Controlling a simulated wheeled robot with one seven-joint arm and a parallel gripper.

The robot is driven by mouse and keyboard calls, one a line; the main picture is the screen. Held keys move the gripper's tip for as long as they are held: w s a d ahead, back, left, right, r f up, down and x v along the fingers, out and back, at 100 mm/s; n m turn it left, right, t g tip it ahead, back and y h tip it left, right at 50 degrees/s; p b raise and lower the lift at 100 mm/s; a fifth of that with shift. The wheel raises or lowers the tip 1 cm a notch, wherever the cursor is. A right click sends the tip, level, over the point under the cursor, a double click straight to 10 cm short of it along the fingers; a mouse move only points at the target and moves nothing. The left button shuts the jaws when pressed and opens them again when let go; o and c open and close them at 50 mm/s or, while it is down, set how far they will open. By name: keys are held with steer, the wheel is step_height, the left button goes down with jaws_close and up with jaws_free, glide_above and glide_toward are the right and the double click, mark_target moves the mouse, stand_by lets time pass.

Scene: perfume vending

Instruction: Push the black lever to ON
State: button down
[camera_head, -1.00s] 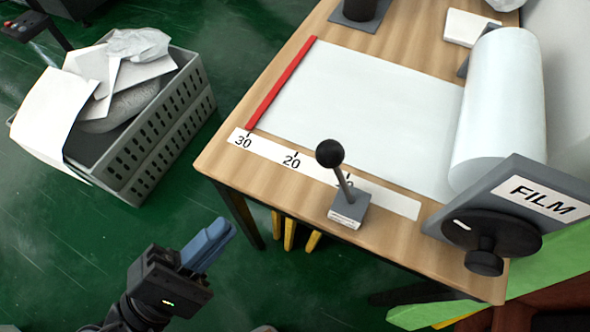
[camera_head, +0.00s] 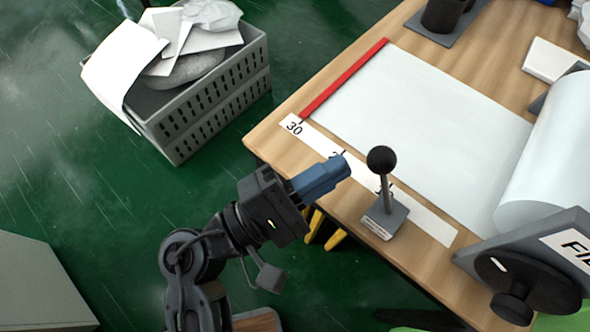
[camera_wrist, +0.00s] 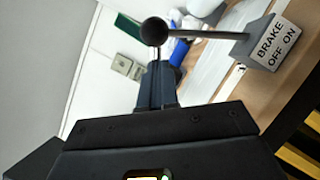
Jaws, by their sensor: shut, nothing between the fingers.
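The black lever (camera_head: 386,190) has a round black knob (camera_head: 381,160) on a thin metal rod and rises from a small grey base (camera_head: 386,220) at the table's front edge. In the wrist view, the base carries a white label (camera_wrist: 276,44) reading BRAKE, OFF, ON. The knob (camera_wrist: 154,31) shows there just beyond my blue fingertips. My gripper (camera_head: 343,165) is shut and empty, left of the knob in the head view, pointing towards it. It appears apart from the lever there; in the wrist view I cannot tell the exact gap.
The wooden table (camera_head: 275,135) holds a white sheet (camera_head: 440,120), a red bar (camera_head: 343,79) and a number scale (camera_head: 318,140). A film roll (camera_head: 555,150) and a black crank knob (camera_head: 525,280) stand to the right. A grey crate (camera_head: 215,105) with papers is on the floor.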

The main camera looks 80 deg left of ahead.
mark_target(375, 171)
steer(key=shift+w+d+r, duration=0.4)
steer(key=shift+w+r, duration=0.15)
steer(key=shift+w, duration=0.1)
steer(key=shift+d+r, duration=0.1)
steer(key=shift+w+d+r+m+g+h+p, duration=0.25)
steer(key=shift+w+d+r+m+h+p, duration=0.2)
steer(key=shift+m, duration=0.4)
steer(key=shift+w+d+r+m+g+h+p, duration=0.3)
steer(key=shift+d+r+m+p, duration=0.2)
steer(key=shift+m, duration=0.35)
steer(key=w+d+m+g+p, duration=0.3)
steer(key=d+m, duration=0.2)
steer(key=m, duration=0.2)
steer(key=shift+w+d+r+h, duration=0.35)
steer(key=shift+r, duration=0.1)
steer(key=shift+w+d, duration=0.1)
